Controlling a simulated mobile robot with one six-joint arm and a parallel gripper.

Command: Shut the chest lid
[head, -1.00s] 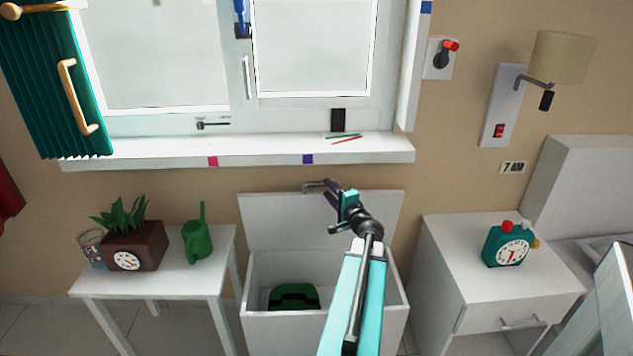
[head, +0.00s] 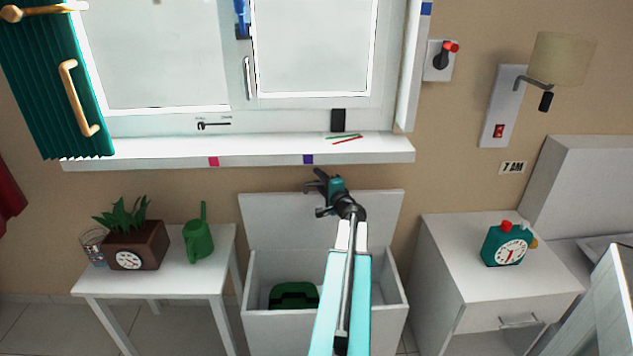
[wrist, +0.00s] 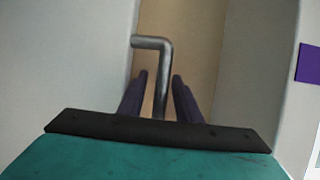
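The white chest (head: 262,275) stands below the window, and its lid (head: 268,215) is raised, leaning back toward the wall. A grey metal bar handle (wrist: 166,75) on the lid's top edge shows in the wrist view; in the head view my gripper largely hides it. My gripper (head: 314,182) is at the lid's top edge. In the wrist view its two dark fingers (wrist: 157,95) are apart, with the handle's bar running between them and gaps visible on both sides. A dark green object (head: 293,295) lies inside the chest.
The window sill (head: 240,149) juts out just above the lid. A white side table (head: 180,278) with a planter and green watering can (head: 198,240) stands left. A white nightstand (head: 480,270) with a teal alarm clock (head: 507,245) stands right.

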